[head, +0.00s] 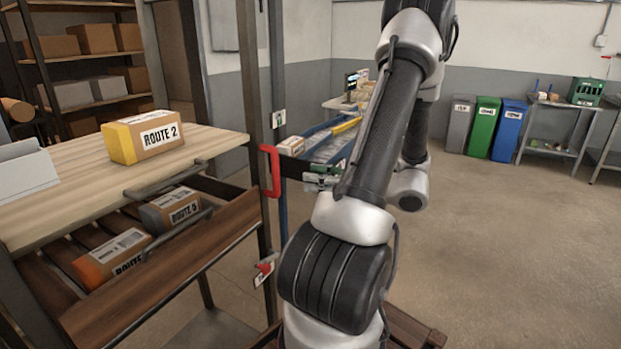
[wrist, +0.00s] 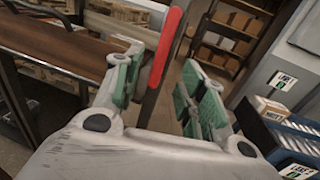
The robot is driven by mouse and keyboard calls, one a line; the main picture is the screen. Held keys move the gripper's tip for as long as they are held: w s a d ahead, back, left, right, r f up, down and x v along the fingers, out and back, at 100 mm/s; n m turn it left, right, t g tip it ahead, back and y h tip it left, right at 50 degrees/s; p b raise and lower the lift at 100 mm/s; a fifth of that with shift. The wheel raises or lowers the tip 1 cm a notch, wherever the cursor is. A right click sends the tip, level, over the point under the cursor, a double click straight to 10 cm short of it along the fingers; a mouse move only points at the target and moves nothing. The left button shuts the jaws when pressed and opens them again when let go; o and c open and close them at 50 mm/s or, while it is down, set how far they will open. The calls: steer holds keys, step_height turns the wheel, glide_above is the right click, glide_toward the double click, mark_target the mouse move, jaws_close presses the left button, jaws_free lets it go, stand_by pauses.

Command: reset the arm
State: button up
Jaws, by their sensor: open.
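My arm rises through the middle of the head view and bends back down behind itself. My gripper (head: 322,180) shows partly to the left of the forearm, near a red handle on a post. In the wrist view my gripper (wrist: 158,90) has its two green-padded fingers spread apart. Nothing is between the pads. The red handle (wrist: 166,48) appears beyond the gap, close to the left finger; I cannot tell whether they touch.
A yellow-ended ROUTE 2 box (head: 143,137) stands on the wooden tabletop (head: 60,190). The open drawer (head: 170,270) below holds an orange-ended box (head: 110,259) and a grey-ended box (head: 171,208). Bins (head: 482,127) stand at the back right. The right floor is clear.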

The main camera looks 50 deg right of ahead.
stand_by(0.3)
steer(key=s+a+f+n+g, duration=0.4)
steer(key=s+a+n+g, duration=0.5)
steer(key=s+n+g, duration=0.45)
steer(key=w+a+r+n+t+h, duration=0.1)
steer(key=w+a+r+n+h, duration=0.2)
steer(key=r+n, duration=0.4)
steer(key=w+a+r+n+h, duration=0.3)
steer(key=a+r+n, duration=0.3)
steer(key=r+n, duration=0.2)
steer(key=shift+a+r+n+t+h, duration=0.15)
steer(key=shift+a+n+t+h, duration=0.15)
steer(key=shift+n+h, duration=0.75)
